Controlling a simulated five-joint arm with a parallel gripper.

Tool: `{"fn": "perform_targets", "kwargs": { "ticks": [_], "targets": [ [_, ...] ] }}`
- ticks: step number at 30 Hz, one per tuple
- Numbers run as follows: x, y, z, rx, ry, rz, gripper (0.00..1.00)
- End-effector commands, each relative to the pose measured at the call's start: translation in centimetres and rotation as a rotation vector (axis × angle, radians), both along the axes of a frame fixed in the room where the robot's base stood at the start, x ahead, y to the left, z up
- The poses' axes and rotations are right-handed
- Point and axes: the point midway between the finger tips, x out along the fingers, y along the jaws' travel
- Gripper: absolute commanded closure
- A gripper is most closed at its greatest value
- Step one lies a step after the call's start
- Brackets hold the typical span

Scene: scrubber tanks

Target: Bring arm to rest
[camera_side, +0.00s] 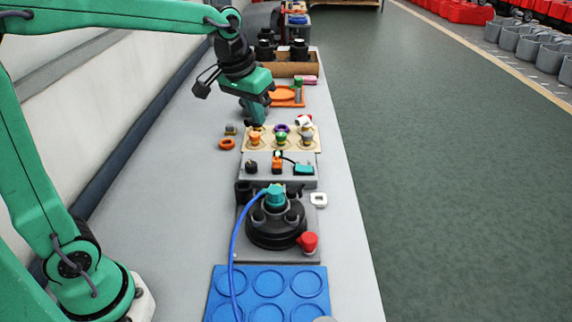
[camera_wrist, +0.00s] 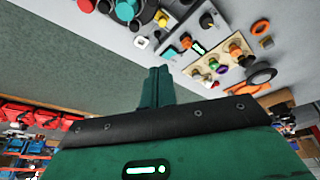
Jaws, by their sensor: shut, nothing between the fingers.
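My arm is green, and my gripper (camera_side: 255,119) hangs fingers down over the far part of the bench in the side view. Its fingers are shut with nothing held between them. In the wrist view the closed fingers (camera_wrist: 158,72) stand up in the middle of the picture. Below or just behind the fingertips in the side view is a beige board (camera_side: 262,147) with several coloured knobs. I cannot tell how much height separates the fingertips from the board.
Along the bench (camera_side: 170,225) stand a grey plate with small connectors (camera_side: 263,182), a black round unit (camera_side: 276,232) with a blue hose, and a blue tray (camera_side: 217,292). Beyond are an orange piece (camera_side: 281,93) and a wooden box (camera_side: 284,69). The bench's left side is mostly clear.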

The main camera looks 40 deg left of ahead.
Motion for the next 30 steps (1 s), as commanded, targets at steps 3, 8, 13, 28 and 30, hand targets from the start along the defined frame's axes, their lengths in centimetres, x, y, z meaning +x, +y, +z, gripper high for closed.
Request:
{"fn": "perform_targets", "kwargs": {
  "ticks": [3, 8, 13, 28, 30],
  "targets": [
    [-2.7, -0.1, 0.7, 0.005, -0.023, -0.015, 1.00],
    [-6.2, -0.3, 0.9, 0.012, -0.051, -0.034, 1.00],
    [-9.7, -0.4, 0.8, 0.019, -0.081, -0.056, 1.00],
    [-18.0, -0.7, -2.0, 0.041, -0.155, -0.107, 1.00],
    [-18.5, -0.7, -2.3, 0.043, -0.159, -0.111, 1.00]
  ]
}}
